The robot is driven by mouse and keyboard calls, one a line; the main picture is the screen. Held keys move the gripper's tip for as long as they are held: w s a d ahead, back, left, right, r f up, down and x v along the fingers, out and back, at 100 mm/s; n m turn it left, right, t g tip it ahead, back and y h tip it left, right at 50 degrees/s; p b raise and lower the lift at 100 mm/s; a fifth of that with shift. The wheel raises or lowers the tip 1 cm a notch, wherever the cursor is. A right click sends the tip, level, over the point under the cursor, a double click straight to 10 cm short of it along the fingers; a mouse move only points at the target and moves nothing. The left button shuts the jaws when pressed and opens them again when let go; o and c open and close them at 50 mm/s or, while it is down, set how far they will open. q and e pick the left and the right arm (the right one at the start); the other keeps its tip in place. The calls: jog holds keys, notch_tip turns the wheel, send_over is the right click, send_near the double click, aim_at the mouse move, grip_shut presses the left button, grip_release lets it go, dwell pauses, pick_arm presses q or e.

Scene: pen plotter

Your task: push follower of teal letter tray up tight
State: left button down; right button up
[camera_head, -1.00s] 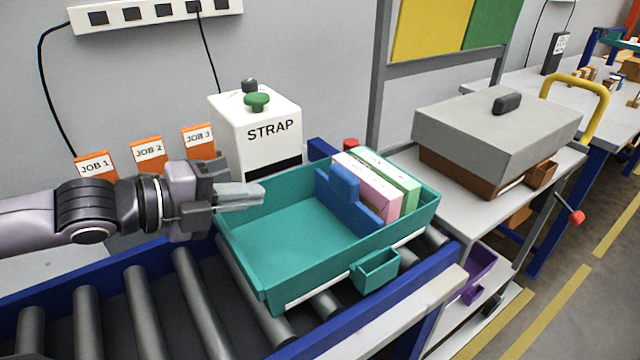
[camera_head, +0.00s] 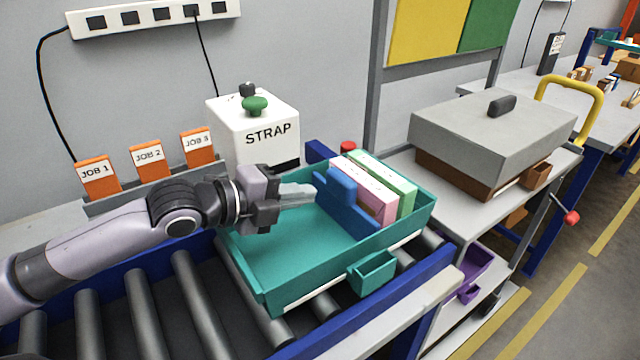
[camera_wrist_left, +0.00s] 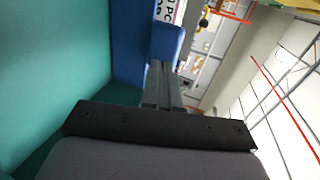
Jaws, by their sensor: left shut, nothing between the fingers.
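The teal letter tray (camera_head: 290,255) sits on the roller conveyor. Inside it stands the blue follower (camera_head: 343,203), with a pink letter bundle (camera_head: 372,192) and a green letter bundle (camera_head: 395,180) on its far right side. My left gripper (camera_head: 314,194) is shut and empty, over the tray, with its fingertips close to the follower's left face. In the left wrist view the fingers (camera_wrist_left: 162,82) point at the blue follower (camera_wrist_left: 165,42); whether they touch it I cannot tell. My right gripper is in neither view.
The white STRAP box (camera_head: 255,135) with a green button stands behind the tray. Orange job cards (camera_head: 148,159) stand at the back left. A grey-lidded brown box (camera_head: 490,140) sits on the bench at right. The tray's left half is empty.

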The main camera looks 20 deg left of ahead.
aim_at(337, 178)
pick_arm(q)
jog(key=shift+w+d, duration=0.65)
jog(key=shift+w, duration=0.2)
jog(key=shift+w+d, duration=0.65)
jog(key=shift+w, duration=0.15)
jog(key=shift+w+d+p, duration=0.25)
jog(key=shift+w+d, duration=0.4)
jog(key=shift+w, duration=0.2)
jog(key=shift+w+d+p, duration=0.25)
jog(key=shift+w+d, duration=0.4)
jog(key=shift+w, duration=0.2)
